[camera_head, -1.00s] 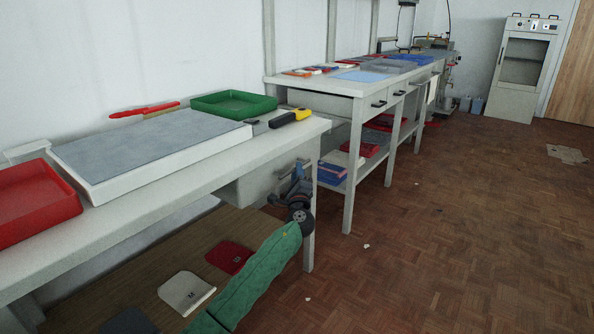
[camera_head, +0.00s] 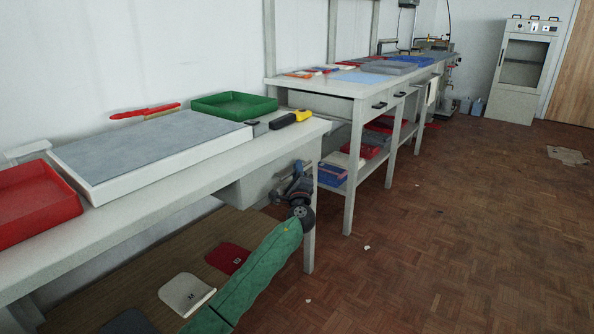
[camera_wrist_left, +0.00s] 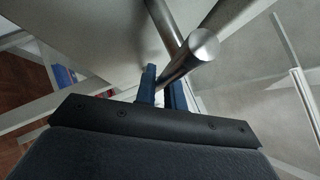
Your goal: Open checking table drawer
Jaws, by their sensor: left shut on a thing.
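The checking table (camera_head: 215,165) is the near white table with a grey padded top. Its pale drawer (camera_head: 247,188) hangs under the right end of the tabletop, and its front is partly hidden by my gripper. My left gripper (camera_head: 300,172) is at the drawer front, its green-sleeved arm coming up from below. In the left wrist view the blue fingers (camera_wrist_left: 162,90) are shut on the round metal drawer handle (camera_wrist_left: 190,58). I cannot tell whether the drawer stands out at all. My right gripper is not in view.
A red tray (camera_head: 35,203), a green tray (camera_head: 233,104) and a yellow-black tool (camera_head: 290,119) lie on the tabletop. A table leg (camera_head: 309,235) stands close beside my gripper. A second drawer table (camera_head: 340,88) stands beyond.

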